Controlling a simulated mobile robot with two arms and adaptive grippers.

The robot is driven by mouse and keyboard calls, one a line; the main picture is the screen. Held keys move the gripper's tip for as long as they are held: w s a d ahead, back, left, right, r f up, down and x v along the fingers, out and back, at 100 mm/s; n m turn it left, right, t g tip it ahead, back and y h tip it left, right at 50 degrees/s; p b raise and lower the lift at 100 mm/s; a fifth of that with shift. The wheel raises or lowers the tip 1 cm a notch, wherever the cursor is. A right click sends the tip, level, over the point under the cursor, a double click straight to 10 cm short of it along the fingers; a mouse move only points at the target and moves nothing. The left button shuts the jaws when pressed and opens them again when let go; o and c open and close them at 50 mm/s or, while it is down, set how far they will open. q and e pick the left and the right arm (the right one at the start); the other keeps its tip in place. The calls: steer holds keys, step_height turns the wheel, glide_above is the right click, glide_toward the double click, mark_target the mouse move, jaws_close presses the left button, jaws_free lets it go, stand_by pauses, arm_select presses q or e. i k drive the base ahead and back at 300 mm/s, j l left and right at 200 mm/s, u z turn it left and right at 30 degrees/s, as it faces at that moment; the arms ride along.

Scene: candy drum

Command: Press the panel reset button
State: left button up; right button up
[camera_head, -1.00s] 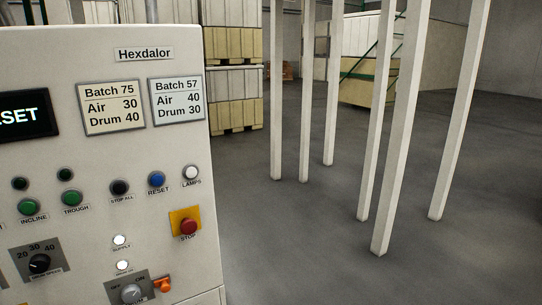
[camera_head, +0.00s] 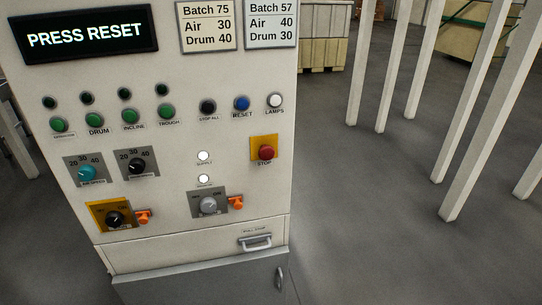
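The control panel (camera_head: 170,220) is a white cabinet on the left and middle of the head view. Its blue button (camera_head: 241,103), labelled RESET, sits in the upper right of the button row, between the black STOP ALL button (camera_head: 208,106) and the white LAMPS button (camera_head: 275,101). A dark display (camera_head: 86,34) at the upper left reads PRESS RESET. Neither of my grippers shows in the head view.
A red STOP button (camera_head: 265,152) on a yellow plate sits below RESET. Several green buttons (camera_head: 129,116) lie to the left, with knobs below. A drawer handle (camera_head: 257,242) protrudes low on the cabinet. White posts (camera_head: 468,110) stand at the right; grey floor (camera_head: 370,220) is clear between.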

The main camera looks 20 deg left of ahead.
mark_target(242, 103)
steer(key=l+u, duration=0.1)
steer(key=u, duration=0.4)
steer(key=l+u, duration=0.15)
steer(key=u, duration=0.35)
steer(key=k+l+u, duration=0.2)
steer(key=l, duration=0.25)
steer(key=l+u, duration=0.2)
steer(key=l, duration=0.25)
steer(key=k+l+u, duration=0.25)
steer(key=l, duration=0.15)
steer(key=k+l+u, duration=0.2)
steer(key=l, duration=0.2)
steer(key=k+l+u, duration=0.2)
steer(key=k+l, duration=0.3)
steer(key=l, duration=0.25)
